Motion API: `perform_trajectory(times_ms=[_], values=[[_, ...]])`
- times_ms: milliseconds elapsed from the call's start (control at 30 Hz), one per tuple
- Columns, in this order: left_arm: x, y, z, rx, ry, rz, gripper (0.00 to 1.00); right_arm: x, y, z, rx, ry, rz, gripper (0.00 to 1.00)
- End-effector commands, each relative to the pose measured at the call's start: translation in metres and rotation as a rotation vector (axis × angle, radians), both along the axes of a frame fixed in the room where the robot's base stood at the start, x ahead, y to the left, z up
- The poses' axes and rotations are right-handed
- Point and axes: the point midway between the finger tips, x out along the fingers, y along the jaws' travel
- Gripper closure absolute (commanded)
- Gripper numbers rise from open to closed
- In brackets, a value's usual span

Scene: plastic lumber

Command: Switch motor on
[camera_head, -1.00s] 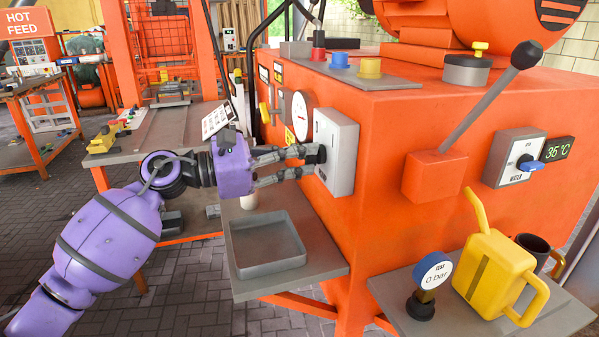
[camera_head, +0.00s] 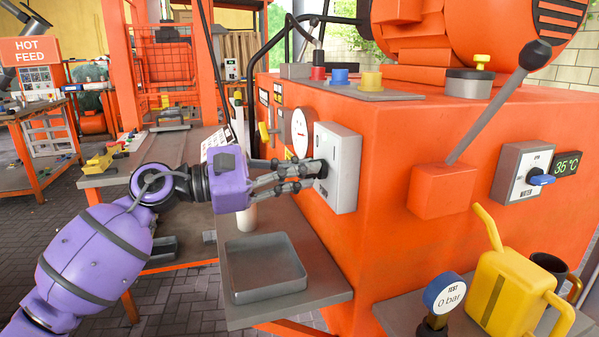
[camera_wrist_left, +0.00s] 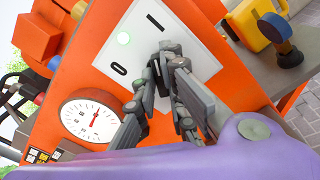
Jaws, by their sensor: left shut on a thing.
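The motor switch is a light grey box (camera_head: 345,170) on the orange machine's side. Its black knob (camera_head: 322,168) sits at the fingertips of my left gripper (camera_head: 308,174), which is shut on it. My right gripper is not in view.
A round gauge (camera_head: 301,132) is just left of the switch, and a lever (camera_head: 497,105) stands to its right. An empty grey tray (camera_head: 265,268) is on the shelf below. A yellow can (camera_head: 507,290) and a test gauge (camera_head: 443,293) are at the lower right.

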Motion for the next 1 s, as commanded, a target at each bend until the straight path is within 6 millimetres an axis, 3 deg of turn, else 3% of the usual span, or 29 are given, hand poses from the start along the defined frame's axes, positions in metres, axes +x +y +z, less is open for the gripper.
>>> perform_trajectory(times_ms=[67,100,233,633,1000], values=[[0.0,0.0,0.0,0.002,-0.003,0.001,1.0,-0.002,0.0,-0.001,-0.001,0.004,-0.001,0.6],[0.0,0.0,0.0,0.002,-0.003,0.001,0.86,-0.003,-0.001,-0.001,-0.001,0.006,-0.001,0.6],[0.0,0.0,0.0,0.001,-0.002,0.001,0.71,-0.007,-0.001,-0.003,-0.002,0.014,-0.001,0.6],[-0.002,0.008,0.0,0.001,-0.001,0.003,0.71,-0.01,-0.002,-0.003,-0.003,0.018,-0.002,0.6],[-0.025,0.078,-0.001,0.002,0.001,0.004,0.71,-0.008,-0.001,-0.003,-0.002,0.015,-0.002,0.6]])
